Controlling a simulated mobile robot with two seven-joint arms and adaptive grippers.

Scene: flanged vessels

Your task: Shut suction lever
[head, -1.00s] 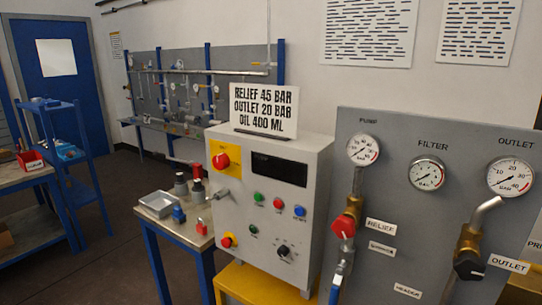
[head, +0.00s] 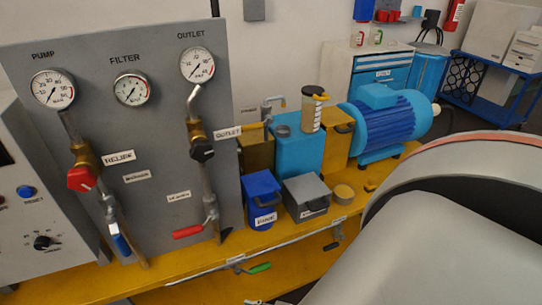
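No lever carries a label that I can read as suction. A green-handled lever (head: 260,268) sits on a thin pipe low along the front of the yellow bench. A dark lever (head: 331,246) is further right on that pipe. On the grey gauge panel (head: 125,140), a red lever (head: 188,232) lies nearly level at the foot of the outlet pipe, and a blue lever (head: 122,245) points downward on the relief pipe. Neither gripper is in view. A large grey rounded body, likely part of my arm, fills the lower right.
The yellow bench (head: 75,283) carries a blue motor (head: 390,122), a light-blue block (head: 297,148), a blue container (head: 263,195) and a grey box (head: 306,197). A control box (head: 35,215) stands at left. A blue cart (head: 497,85) is at back right.

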